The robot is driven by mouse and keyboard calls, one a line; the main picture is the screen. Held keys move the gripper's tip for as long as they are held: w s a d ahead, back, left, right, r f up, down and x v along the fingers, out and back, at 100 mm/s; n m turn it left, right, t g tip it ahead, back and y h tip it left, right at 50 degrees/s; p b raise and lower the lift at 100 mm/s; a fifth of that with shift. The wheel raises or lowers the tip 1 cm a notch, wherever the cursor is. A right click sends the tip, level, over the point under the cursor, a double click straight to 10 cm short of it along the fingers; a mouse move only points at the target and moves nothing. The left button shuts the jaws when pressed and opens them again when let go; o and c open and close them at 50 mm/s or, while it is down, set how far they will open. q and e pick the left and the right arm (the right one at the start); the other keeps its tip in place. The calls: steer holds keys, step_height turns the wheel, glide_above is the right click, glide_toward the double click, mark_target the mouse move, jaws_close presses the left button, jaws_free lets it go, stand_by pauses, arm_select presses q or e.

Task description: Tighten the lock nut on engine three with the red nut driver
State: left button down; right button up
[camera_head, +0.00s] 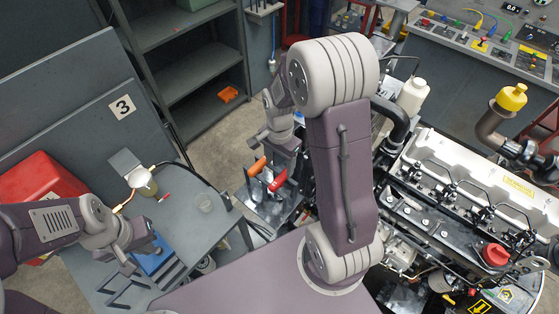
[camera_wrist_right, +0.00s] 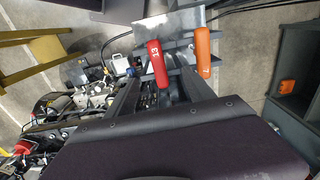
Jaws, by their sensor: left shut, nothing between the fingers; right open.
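The red nut driver (camera_head: 277,181) stands handle-up in a grey metal rack beside the engine (camera_head: 425,210). In the right wrist view its red handle (camera_wrist_right: 155,62), marked 13, shows between my two finger lines. My right gripper (camera_head: 283,150) is open, close by the handle; I cannot tell whether the fingers touch it. An orange-handled driver (camera_head: 257,166) stands beside the red one, and in the wrist view it (camera_wrist_right: 202,50) lies right of the right finger. My left gripper (camera_head: 132,262) is shut and empty over the grey bench. I cannot pick out the lock nut.
A panel marked 3 (camera_head: 122,107) stands behind the grey bench (camera_head: 192,222). A red box (camera_head: 42,178) is at the left. A control console (camera_head: 480,50) is at the back right. My right arm hides part of the engine.

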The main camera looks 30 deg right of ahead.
mark_target(280, 178)
step_height(280, 178, down, 7)
steer(key=b, duration=0.5)
steer(key=shift+s+d, duration=0.15)
steer(key=shift+f+b, duration=0.4)
steer(key=shift+f, duration=0.2)
steer(key=shift+r, duration=0.1)
jaws_close()
stand_by(1.1)
